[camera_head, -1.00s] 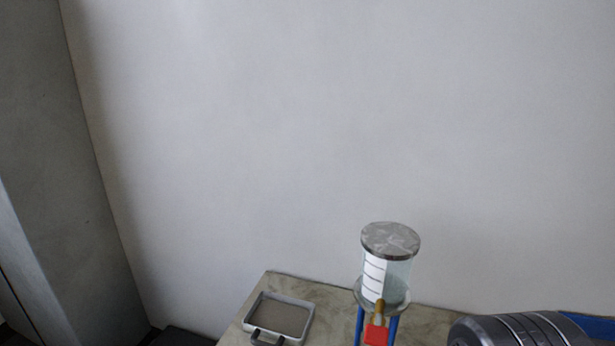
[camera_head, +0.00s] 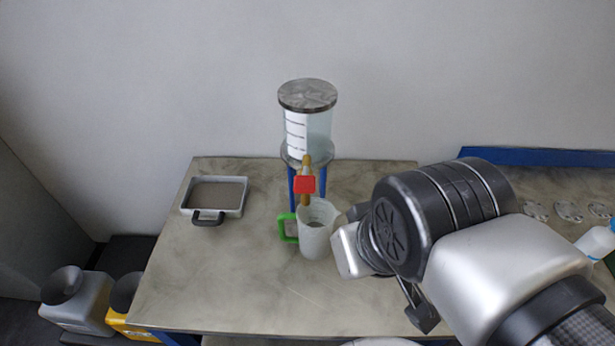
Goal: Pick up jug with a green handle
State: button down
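A whitish translucent jug (camera_head: 314,240) with a green handle (camera_head: 287,228) stands upright on the table, below the red valve of a flanged vessel. Its handle points left. My gripper (camera_head: 345,250) is just right of the jug, at the end of my arm. The gripper is mostly hidden behind my wrist, and I cannot see its fingertips clearly or tell whether it touches the jug.
The flanged glass vessel (camera_head: 318,132) stands on blue legs behind the jug, with a red valve (camera_head: 304,184) above it. A grey tray (camera_head: 230,212) lies to the left. The table (camera_head: 215,285) is clear at front left. Canisters (camera_head: 78,305) stand beside it.

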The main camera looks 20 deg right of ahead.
aim_at(315, 221)
jog(key=u, duration=1.75)
jog(key=z, duration=1.75)
jog(key=k+j+u, duration=0.1)
jog(key=j+u, duration=0.45)
jog(key=j, duration=0.15)
jog(key=i+z, duration=0.1)
